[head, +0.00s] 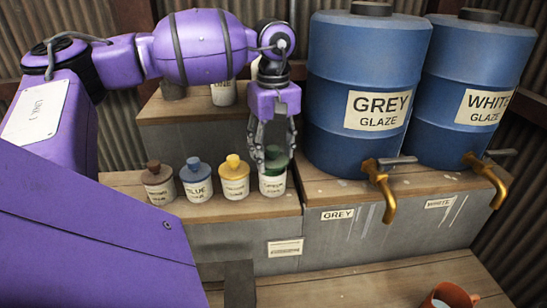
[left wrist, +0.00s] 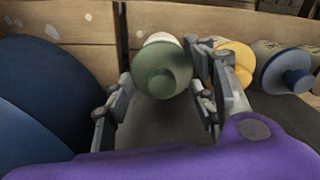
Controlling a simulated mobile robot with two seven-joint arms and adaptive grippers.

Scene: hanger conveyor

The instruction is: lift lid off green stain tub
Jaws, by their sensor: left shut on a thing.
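The green stain tub (head: 272,187) is a white pot at the right end of a row on the wooden shelf. Its green knobbed lid (head: 280,160) is on top, partly hidden by my fingers. My left gripper (head: 272,160) comes down from above and is shut on the lid. In the left wrist view the lid (left wrist: 158,82) sits between the two fingers, with the white tub (left wrist: 160,38) behind it. I cannot tell whether the lid is seated or slightly raised. My right gripper is not in view.
Yellow (head: 234,180), blue (head: 196,182) and brown-lidded (head: 158,184) tubs stand left of the green one. The large grey glaze barrel (head: 335,90) stands close on the right, with the white glaze barrel (head: 455,70) beyond. An orange mug (head: 450,297) is at the front right.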

